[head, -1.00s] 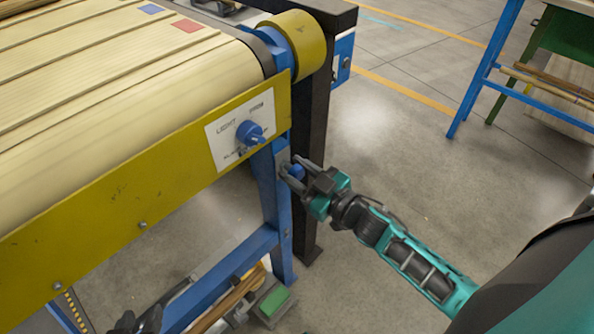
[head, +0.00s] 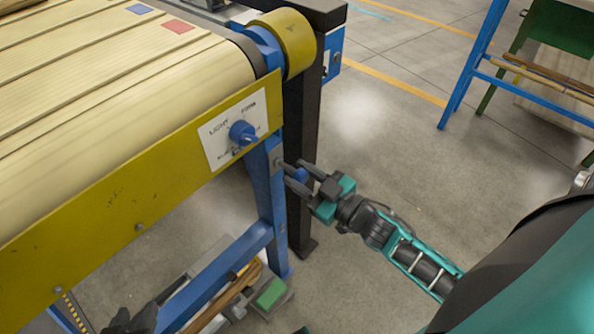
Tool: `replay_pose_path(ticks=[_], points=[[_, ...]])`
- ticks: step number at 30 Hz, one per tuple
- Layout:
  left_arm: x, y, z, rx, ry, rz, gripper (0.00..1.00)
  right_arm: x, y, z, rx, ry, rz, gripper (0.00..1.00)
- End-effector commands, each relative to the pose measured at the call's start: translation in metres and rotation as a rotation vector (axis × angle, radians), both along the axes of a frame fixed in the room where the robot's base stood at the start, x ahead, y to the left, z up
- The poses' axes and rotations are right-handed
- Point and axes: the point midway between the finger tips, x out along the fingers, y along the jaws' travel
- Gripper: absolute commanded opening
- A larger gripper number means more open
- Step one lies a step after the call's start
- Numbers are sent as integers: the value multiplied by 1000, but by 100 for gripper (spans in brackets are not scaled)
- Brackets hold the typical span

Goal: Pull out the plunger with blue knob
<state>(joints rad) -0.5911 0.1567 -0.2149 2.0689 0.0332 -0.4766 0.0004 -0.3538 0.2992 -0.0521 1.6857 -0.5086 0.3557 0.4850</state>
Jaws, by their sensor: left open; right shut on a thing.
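The plunger's blue knob (head: 301,175) shows between the fingers of my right gripper (head: 291,173), beside the blue leg at the belt table's corner. The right gripper comes in from the right and is shut on the knob. The fingers hide most of the plunger, and its rod cannot be made out. My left gripper (head: 138,318) is a dark shape at the lower left edge, low beside the frame. It is open, empty and partly cut off by the picture's edge.
A blue dial (head: 242,132) sits on a white LIGHT/FIRM panel (head: 218,148) on the yellow rail (head: 120,200). A green-topped pedal (head: 270,293) lies on the floor below. A blue-legged rack (head: 478,75) stands at the upper right. The floor between is clear.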

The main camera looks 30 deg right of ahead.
Motion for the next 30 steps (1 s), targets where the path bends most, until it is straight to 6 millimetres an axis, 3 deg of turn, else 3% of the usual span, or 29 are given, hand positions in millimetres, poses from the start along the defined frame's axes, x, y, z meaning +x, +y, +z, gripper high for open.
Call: replay_pose_path(ticks=[1,2,9,20,30], points=[[0,0,0,0,1,0,43,-2,1,1,2,-3,6,0],[0,0,0,-1,1,1,43,-2,1,1,2,-3,6,38],[-2,-1,-1,-4,4,2,43,-1,0,0,0,-1,3,61],[-1,-2,0,-10,5,7,43,-7,-2,0,0,2,2,63],[-1,-2,8,-9,5,7,43,-68,-23,0,0,6,2,63]])
